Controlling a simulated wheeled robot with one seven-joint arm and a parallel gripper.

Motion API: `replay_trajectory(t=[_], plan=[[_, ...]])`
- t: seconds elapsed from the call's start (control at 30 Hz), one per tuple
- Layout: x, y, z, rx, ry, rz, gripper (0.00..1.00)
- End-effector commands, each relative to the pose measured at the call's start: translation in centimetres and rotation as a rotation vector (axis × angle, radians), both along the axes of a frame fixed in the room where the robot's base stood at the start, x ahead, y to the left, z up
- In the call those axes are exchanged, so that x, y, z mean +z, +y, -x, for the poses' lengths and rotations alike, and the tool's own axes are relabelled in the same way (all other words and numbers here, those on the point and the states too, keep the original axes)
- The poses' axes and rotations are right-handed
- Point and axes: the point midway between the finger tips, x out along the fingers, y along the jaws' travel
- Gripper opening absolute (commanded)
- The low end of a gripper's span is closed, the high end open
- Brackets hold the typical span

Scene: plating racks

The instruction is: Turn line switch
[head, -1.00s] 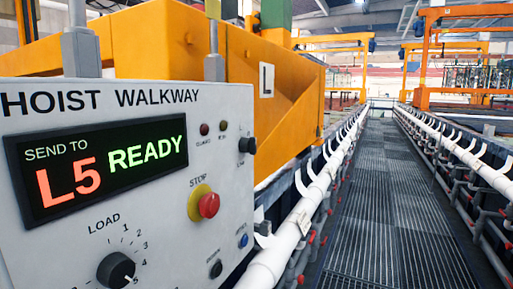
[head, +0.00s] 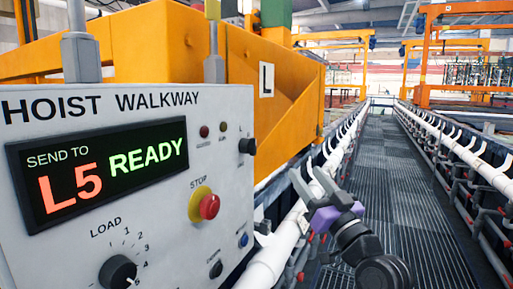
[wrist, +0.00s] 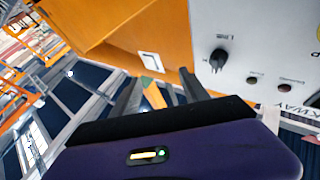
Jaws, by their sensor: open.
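The line switch is a small black knob (head: 247,146) at the upper right edge of the white control panel (head: 130,250). In the wrist view, where the panel appears upside down, the knob (wrist: 217,58) is right of the fingers, near a small label that seems to read LINE. My gripper (head: 309,182) is open and empty, right of the panel and lower than the knob in the head view. In the wrist view its two fingers (wrist: 160,88) show apart, not touching the knob.
The panel also has a red stop button (head: 209,206), a load dial (head: 118,271) and a display (head: 100,172) reading SEND TO L5 READY. An orange hoist body (head: 290,105) stands behind. White rails (head: 285,238) flank the grated walkway (head: 385,190).

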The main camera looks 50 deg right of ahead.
Motion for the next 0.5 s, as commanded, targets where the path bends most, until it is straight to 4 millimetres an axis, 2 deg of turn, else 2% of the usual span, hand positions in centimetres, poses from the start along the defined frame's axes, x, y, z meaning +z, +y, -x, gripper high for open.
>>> replay_trajectory(t=[0.03, 0.2, 0.3, 0.4, 0.5], plan=[[2.0, -0.8, -0.1, 0.007, 0.000, 0.031, 0.53], [7.1, -1.8, -0.5, 0.060, 0.046, 0.137, 0.53], [9.8, -1.7, -0.7, 0.102, 0.091, 0.215, 0.53], [11.7, -1.0, -1.0, 0.154, 0.150, 0.299, 0.53], [12.8, 0.5, -1.3, 0.225, 0.229, 0.398, 0.53]])
